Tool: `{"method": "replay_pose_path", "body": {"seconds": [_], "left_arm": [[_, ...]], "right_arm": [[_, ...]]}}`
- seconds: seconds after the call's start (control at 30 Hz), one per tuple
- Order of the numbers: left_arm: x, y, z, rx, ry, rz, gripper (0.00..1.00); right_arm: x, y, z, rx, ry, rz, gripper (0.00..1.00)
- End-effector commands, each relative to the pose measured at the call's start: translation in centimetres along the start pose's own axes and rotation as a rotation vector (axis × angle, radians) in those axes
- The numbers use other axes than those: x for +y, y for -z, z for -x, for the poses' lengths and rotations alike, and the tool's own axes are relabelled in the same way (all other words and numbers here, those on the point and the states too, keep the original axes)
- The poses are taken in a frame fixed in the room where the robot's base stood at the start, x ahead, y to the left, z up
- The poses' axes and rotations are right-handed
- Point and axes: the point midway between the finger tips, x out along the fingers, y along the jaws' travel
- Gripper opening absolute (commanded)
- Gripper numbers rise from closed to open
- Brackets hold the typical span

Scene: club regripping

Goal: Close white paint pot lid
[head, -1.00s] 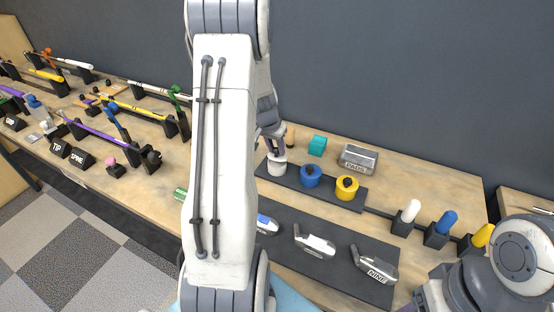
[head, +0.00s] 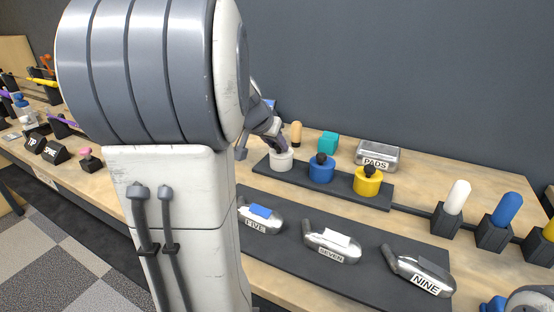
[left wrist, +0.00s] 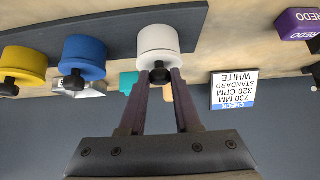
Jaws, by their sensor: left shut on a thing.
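The white paint pot (head: 281,160) stands at the left end of a dark tray (head: 333,185) on the bench. My left gripper (head: 274,143) is over it, coming down from the upper left. In the left wrist view the white pot (left wrist: 157,40) is at the top centre, and the left gripper's fingers (left wrist: 160,80) are shut on the dark knob (left wrist: 160,74) of its lid. The lid appears to sit on the pot; the seam is too small to make out. My right gripper is not in view.
A blue pot (head: 321,171) and a yellow pot (head: 367,182) stand to the right on the tray. A teal block (head: 328,143) and a PADS tin (head: 378,156) are behind. Club heads (head: 332,243) lie in front. A sign (left wrist: 233,90) shows near the gripper.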

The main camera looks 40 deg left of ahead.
Motion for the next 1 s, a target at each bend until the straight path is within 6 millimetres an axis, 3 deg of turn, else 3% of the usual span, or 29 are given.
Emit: {"method": "replay_pose_path", "body": {"seconds": [0.03,0.17,0.33,0.37,0.4,0.43,0.77,1.0], "left_arm": [[0.0,-0.5,-0.5,0.010,0.001,0.000,0.00],[0.0,-0.5,-0.3,0.029,0.001,0.000,0.00],[0.0,-0.2,0.0,0.027,0.000,0.000,0.00],[0.0,-0.2,0.0,0.027,0.000,0.000,0.43],[0.0,-0.2,0.0,0.027,0.000,0.000,0.58],[0.0,-0.2,0.0,0.027,0.000,0.000,0.61],[0.0,-0.2,0.2,0.029,0.000,0.000,0.61],[-0.1,-0.1,3.7,0.033,0.004,0.001,0.61]], "right_arm": [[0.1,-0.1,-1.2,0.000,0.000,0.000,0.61],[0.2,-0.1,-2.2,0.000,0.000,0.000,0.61],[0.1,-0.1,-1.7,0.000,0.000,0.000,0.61],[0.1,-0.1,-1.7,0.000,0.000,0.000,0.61],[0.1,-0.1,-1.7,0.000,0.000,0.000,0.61],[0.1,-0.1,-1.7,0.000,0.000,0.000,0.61],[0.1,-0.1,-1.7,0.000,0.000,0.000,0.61],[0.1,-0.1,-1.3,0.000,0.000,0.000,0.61]]}}
